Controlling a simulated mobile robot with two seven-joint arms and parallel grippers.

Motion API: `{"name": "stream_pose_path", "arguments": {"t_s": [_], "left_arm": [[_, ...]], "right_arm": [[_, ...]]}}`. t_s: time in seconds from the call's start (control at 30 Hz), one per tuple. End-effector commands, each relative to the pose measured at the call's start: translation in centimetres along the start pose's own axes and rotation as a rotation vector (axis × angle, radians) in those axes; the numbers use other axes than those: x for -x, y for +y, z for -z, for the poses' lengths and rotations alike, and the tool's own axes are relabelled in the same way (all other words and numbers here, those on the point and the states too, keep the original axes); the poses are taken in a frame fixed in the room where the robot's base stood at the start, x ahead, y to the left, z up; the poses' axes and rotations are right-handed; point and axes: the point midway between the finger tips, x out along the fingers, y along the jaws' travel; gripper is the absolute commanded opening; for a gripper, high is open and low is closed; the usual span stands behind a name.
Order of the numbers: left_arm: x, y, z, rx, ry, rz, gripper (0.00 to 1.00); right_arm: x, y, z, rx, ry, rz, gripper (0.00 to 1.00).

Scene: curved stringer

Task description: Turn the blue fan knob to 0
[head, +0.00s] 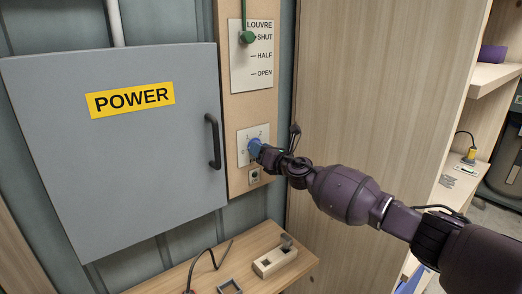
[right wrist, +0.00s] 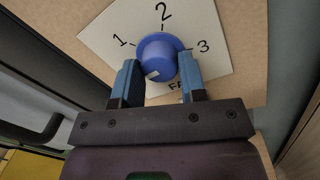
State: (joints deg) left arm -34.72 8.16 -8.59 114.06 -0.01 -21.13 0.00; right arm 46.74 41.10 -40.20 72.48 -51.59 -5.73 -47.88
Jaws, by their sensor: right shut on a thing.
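The blue fan knob (right wrist: 158,57) sits on a white dial plate (right wrist: 105,42) with the numbers 1, 2 and 3 visible around it. A small white mark shows on the knob's lower left side in the right wrist view. My right gripper (right wrist: 158,75) is shut on the knob, one blue finger on each side. In the head view my right gripper (head: 256,149) covers most of the knob and the right part of the plate (head: 247,133). The 0 is hidden in the right wrist view. My left gripper is not in view.
A louvre plate (head: 250,70) with a green lever (head: 247,37) is above the dial. A small switch (head: 254,176) is just below it. A grey POWER cabinet (head: 120,150) with a black handle (head: 213,142) stands left. A wooden shelf (head: 215,265) is below; a wooden panel (head: 375,80) is right.

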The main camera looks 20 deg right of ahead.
Motion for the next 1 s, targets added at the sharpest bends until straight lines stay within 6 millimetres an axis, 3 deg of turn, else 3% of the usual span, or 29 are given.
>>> {"name": "stream_pose_path", "arguments": {"t_s": [0.4, 0.93, 0.97, 1.0], "left_arm": [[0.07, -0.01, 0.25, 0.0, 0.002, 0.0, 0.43], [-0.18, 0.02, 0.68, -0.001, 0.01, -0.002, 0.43], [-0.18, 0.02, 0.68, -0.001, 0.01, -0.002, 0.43], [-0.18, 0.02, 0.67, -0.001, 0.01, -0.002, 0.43]], "right_arm": [[0.03, -0.03, 0.1, 0.179, 0.015, -0.007, 0.15], [0.03, -0.04, 0.14, 0.202, 0.017, -0.008, 0.15], [0.03, -0.04, 0.14, 0.202, 0.017, -0.008, 0.41], [0.03, -0.04, 0.13, 0.202, 0.016, -0.008, 0.48]]}}
